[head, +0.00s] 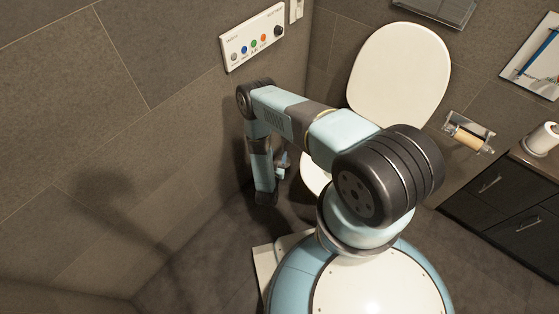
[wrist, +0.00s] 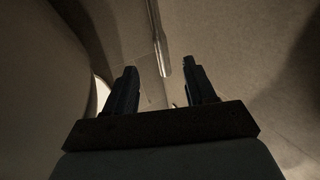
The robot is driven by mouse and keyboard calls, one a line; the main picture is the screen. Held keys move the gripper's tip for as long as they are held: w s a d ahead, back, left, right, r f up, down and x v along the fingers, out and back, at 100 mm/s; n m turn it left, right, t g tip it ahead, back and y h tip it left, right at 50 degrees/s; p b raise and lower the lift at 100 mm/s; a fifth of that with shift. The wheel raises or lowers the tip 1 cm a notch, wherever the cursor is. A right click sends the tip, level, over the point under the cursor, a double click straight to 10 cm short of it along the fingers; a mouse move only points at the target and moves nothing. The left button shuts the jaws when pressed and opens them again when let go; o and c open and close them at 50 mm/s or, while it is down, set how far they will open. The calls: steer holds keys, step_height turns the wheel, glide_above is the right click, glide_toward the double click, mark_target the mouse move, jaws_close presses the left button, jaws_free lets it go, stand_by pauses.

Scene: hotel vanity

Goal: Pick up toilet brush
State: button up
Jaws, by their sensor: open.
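In the wrist view, my gripper (wrist: 160,70) has its two dark fingers spread apart. A thin, shiny metal rod (wrist: 157,35), which looks like the toilet brush handle, comes down from the top edge. Its lower end shows in the gap between the fingertips, closer to the right one. No contact with either finger is visible, and I cannot tell how far beyond the fingers it is. The brush head and any holder are not clearly visible. In the head view, my arm reaches down beside the toilet (head: 398,75), and the brush cannot be clearly made out there.
The tiled wall (head: 110,110) with a button panel (head: 252,38) is close on the left of my arm. A toilet paper holder (head: 468,135) and a dark vanity cabinet (head: 500,195) are on the right. Dark floor (head: 205,265) is open at the lower left.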

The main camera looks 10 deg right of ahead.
steer(key=x, duration=1.3)
steer(key=shift+w, duration=0.3)
steer(key=shift+d+f, duration=0.1)
steer(key=shift+f, duration=0.05)
jaws_close()
